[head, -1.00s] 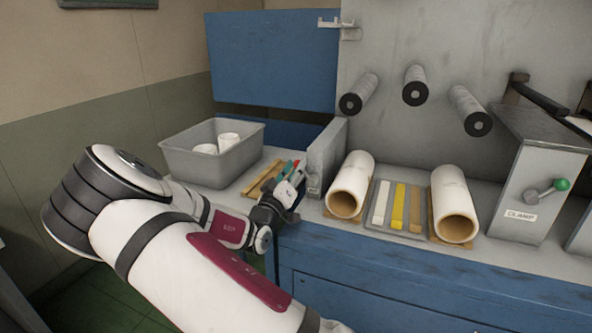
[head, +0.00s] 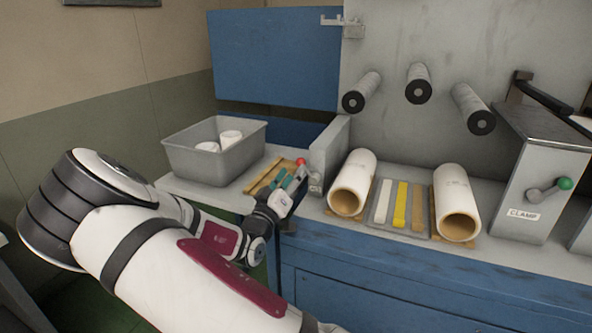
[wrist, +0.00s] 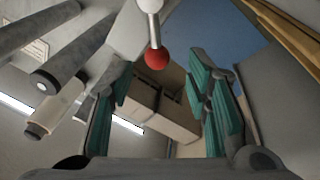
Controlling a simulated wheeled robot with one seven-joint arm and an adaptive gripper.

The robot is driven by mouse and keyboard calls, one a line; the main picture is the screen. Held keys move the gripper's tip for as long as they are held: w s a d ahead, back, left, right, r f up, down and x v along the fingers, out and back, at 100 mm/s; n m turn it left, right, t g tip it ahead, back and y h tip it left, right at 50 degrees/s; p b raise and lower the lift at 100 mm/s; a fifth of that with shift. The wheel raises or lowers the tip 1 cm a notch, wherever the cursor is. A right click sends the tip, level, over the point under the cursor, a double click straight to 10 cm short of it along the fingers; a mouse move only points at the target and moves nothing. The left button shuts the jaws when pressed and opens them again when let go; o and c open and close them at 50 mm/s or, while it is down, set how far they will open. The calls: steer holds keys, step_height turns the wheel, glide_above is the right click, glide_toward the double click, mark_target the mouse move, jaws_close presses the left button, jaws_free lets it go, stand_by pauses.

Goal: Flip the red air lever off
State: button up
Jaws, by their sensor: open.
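The red air lever is a red ball (wrist: 157,58) on a short metal stem (wrist: 150,15). In the wrist view it hangs from the top centre, beyond and between the fingers of my gripper (wrist: 165,95), apart from both. In the head view the red ball (head: 301,161) shows just above my gripper (head: 293,183), beside the grey upright box (head: 329,155). My gripper is open and empty, with teal pads on its fingers. The lever's base is mostly hidden behind the gripper in the head view.
A grey bin (head: 190,160) with white rolls stands behind left. Two large rolls (head: 352,182) and a tray of coloured strips (head: 383,222) lie to the right. Rollers (head: 418,84) stick out above. A green-knobbed clamp lever (head: 563,184) is far right.

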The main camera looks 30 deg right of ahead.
steer(key=r+v, duration=0.2)
steer(key=v, duration=0.9)
steer(key=shift+s+a+r, duration=0.25)
steer(key=shift+a+r, duration=0.05)
steer(key=shift+a, duration=0.05)
